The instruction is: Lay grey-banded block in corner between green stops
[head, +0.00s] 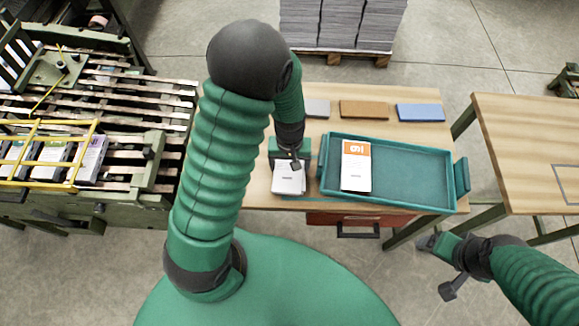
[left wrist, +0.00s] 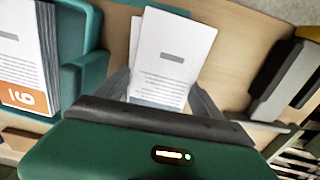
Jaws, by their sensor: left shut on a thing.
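My left gripper (head: 291,163) is shut on a white block (head: 288,180) at the left end of the wooden table. In the left wrist view the white block (left wrist: 172,55) lies between the two dark fingers, with a grey band across its face. A second white edge shows beside and under it; I cannot tell whether that is a separate block. A thin green strip (head: 302,197) runs along the table's near edge, close to the block's near end; whether they touch is unclear. My right gripper (head: 436,257) hangs at lower right, away from the table; its jaws are unclear.
A teal tray (head: 420,205) stands right of the held block, holding an orange-topped white block (head: 356,166). Brown (head: 364,110) and blue (head: 420,112) slabs lie behind it. A slatted machine (head: 120,127) with yellow frames stands left. Another table (head: 530,140) is at right.

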